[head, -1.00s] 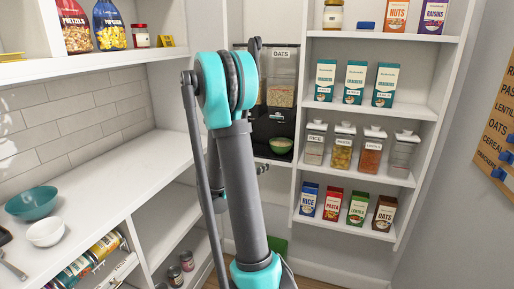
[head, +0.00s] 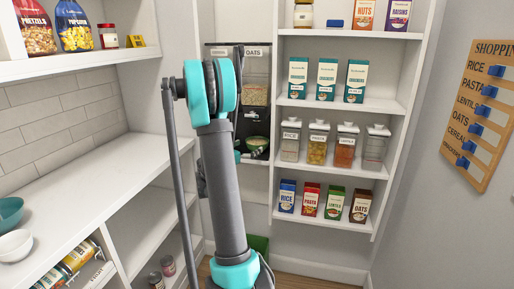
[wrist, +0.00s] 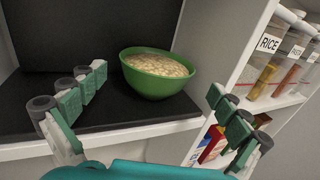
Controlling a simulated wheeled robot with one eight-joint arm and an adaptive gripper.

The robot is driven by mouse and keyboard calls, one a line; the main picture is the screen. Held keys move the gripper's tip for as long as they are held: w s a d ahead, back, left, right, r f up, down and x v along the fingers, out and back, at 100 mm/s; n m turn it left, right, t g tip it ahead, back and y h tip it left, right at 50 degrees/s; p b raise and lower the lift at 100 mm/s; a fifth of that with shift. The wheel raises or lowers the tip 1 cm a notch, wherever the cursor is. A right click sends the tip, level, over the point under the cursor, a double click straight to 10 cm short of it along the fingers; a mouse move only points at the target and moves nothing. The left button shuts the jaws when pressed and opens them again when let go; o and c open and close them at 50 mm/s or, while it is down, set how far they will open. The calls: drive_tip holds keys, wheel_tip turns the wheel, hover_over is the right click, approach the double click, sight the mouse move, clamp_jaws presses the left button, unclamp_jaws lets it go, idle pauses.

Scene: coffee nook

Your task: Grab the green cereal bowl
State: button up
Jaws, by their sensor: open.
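The green cereal bowl (wrist: 158,82) stands upright on a black surface in the wrist view and is filled with pale flakes. In the head view the bowl (head: 257,143) sits under the oats dispenser, at the right of its black base. My gripper (wrist: 157,90) is open and empty. Its fingers are in front of the bowl, one to the lower left and one to the lower right, and I see no contact. In the head view my arm hides most of the gripper and part of the dispenser.
The oats dispenser (head: 256,75) rises above the bowl. A shelf unit (head: 338,104) with labelled jars and boxes is just to the right. A rice jar (wrist: 265,65) is close to the right finger in the wrist view. The left counter (head: 95,165) is mostly bare.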

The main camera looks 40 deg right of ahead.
sight(255, 143)
drive_tip(key=x, duration=0.5)
drive_tip(key=shift+w+f, duration=0.2)
drive_tip(key=shift+c, duration=0.2)
drive_tip(key=c, duration=1.2)
drive_tip(key=shift+r, duration=0.1)
